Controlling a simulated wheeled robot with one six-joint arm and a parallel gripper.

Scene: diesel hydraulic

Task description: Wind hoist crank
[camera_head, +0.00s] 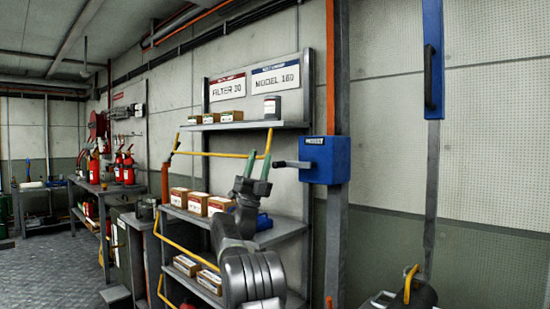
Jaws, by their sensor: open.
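The hoist unit is a blue box (325,159) with a white label, fixed to a grey upright post right of centre. A dark grey crank arm (292,164) sticks out from its left side. Any grip on the crank is too small to make out. My gripper (260,157) points up with its two green fingers apart and nothing between them. It appears a little left of the crank's end, with a gap in the picture. How far it is from the crank in depth I cannot tell.
A shelf rack (190,128) with yellow rails, cartons (196,203) and a grey can (272,107) stands behind my arm. A blue bar with a black handle (432,82) is at upper right. A yellow hook (410,283) shows at lower right. Floor (60,265) is open at left.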

